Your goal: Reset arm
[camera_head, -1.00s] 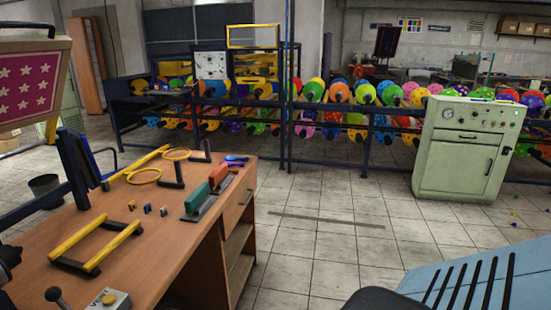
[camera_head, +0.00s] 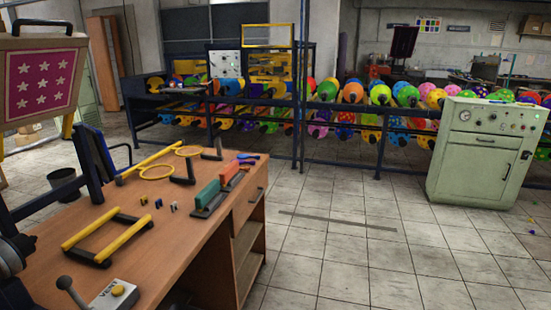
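Neither of my grippers is in view. A wooden workbench (camera_head: 150,262) stands at the left. A frame with two yellow bars (camera_head: 108,237) lies on its near part. A control box with a yellow button (camera_head: 118,291) and a lever with a round dark knob (camera_head: 66,284) are at its front edge. A pink screen with white stars (camera_head: 40,84) stands in a wooden frame at the upper left. Dark machine parts (camera_head: 12,255) are cut off at the left edge.
Green and red-brown handled tools (camera_head: 208,200) and yellow rings (camera_head: 157,171) lie on the bench. A pale green cabinet with a gauge (camera_head: 480,152) stands at right. Blue racks of colorful balloons (camera_head: 380,94) cross the back. The tiled floor (camera_head: 350,250) between is clear.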

